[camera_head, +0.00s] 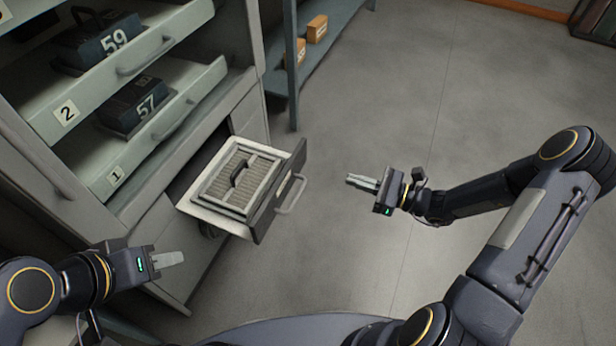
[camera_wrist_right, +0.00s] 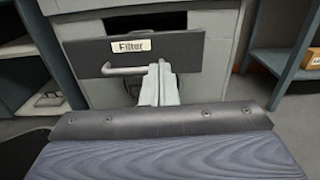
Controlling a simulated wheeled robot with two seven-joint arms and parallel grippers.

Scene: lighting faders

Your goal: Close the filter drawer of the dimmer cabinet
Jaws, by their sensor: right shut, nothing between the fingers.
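The filter drawer (camera_head: 283,190) stands pulled out low in the grey dimmer cabinet (camera_head: 150,225). It has a dark front and a light bar handle (camera_head: 291,194). A framed pleated filter (camera_head: 238,178) with a dark grip lies in it. In the right wrist view the drawer front (camera_wrist_right: 190,48) bears a "Filter" label (camera_wrist_right: 131,46). My right gripper (camera_head: 349,180) is shut and empty, to the right of the handle with a gap between. Its fingertips overlap the handle's right end in the wrist view. My left gripper (camera_head: 183,258) looks shut and empty, left of and below the drawer.
Above the filter drawer, two open trays hold dark modules marked 59 (camera_head: 113,42) and 57 (camera_head: 146,105). A blue-grey shelf (camera_head: 330,45) with small orange boxes (camera_head: 317,28) stands behind. The floor (camera_head: 400,90) right of the drawer is clear.

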